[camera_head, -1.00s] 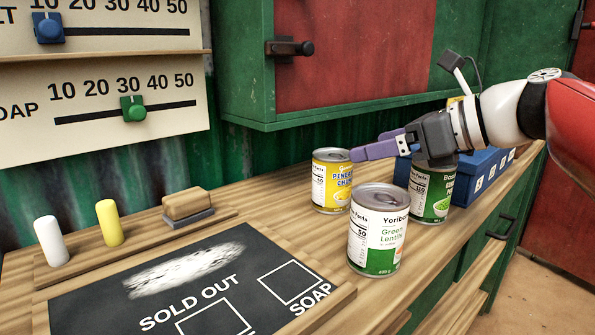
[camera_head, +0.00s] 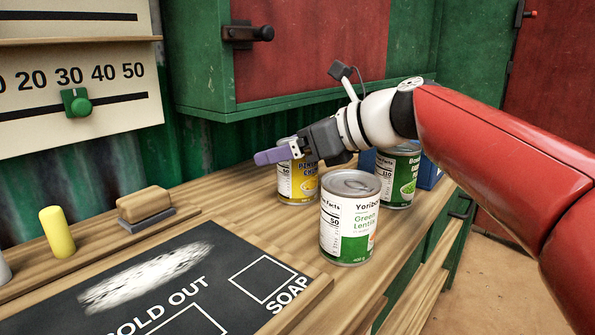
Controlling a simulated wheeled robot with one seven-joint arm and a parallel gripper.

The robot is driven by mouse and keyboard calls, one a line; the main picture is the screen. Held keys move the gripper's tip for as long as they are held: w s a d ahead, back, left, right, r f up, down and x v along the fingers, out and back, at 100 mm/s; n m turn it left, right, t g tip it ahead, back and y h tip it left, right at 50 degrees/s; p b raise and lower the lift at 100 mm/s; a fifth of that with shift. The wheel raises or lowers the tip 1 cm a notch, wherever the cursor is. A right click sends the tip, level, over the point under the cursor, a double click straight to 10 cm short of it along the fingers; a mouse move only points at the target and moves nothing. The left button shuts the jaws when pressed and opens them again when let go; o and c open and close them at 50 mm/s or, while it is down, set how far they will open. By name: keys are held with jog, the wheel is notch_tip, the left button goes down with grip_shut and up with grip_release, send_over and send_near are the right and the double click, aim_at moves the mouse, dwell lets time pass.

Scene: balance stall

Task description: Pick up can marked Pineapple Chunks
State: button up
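The yellow Pineapple Chunks can (camera_head: 306,186) stands upright on the wooden counter, behind and left of the Green Lentils can (camera_head: 349,222). A third can (camera_head: 399,178), white and green, stands upright to the right, partly behind the lentils can.
A blue box (camera_head: 429,175) stands behind the third can. A chalkboard (camera_head: 160,285) lies at front left, with an eraser (camera_head: 145,205) and yellow chalk (camera_head: 57,232) behind it. A green cabinet (camera_head: 300,98) overhangs the back of the counter. Bare counter lies left of the pineapple can.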

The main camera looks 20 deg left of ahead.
jog(key=c, duration=1.1)
jog(key=shift+c, duration=1)
jog(key=shift+r, duration=0.2)
